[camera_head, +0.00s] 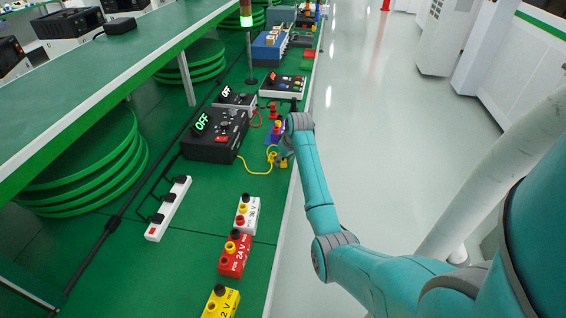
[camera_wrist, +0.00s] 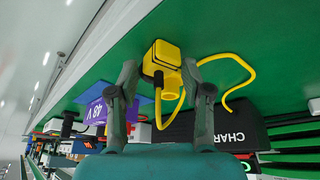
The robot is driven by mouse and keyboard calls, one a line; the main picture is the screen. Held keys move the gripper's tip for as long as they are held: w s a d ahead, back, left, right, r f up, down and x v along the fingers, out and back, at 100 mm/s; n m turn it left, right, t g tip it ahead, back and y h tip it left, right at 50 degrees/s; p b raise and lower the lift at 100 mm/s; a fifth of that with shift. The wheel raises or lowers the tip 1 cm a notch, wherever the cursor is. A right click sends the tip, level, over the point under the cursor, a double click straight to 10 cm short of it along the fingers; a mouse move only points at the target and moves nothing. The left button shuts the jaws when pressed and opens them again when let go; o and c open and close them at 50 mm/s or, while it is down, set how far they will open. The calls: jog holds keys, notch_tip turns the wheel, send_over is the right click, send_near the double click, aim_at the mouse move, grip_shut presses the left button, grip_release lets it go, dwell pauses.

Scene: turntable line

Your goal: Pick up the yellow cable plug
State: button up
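The yellow cable plug (camera_wrist: 162,58) lies on the green bench top in the wrist view, with its yellow cable (camera_wrist: 238,62) curling off to the right. My gripper (camera_wrist: 160,68) is open, with one fingertip on each side of the plug. Small gaps show between the plug and the fingers; contact cannot be made out. In the head view the plug (camera_head: 283,162) shows near the bench's right edge, beside my arm. Its cable loops left toward a black box with a green OFF display (camera_head: 215,135). My gripper is mostly hidden behind my arm there.
A purple 48 V block (camera_wrist: 97,112) stands close to my gripper's left finger. White (camera_head: 246,214), red (camera_head: 235,256) and yellow (camera_head: 221,302) voltage blocks stand nearer along the bench. A white power strip (camera_head: 168,208) lies left.

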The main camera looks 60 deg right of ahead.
grip_shut()
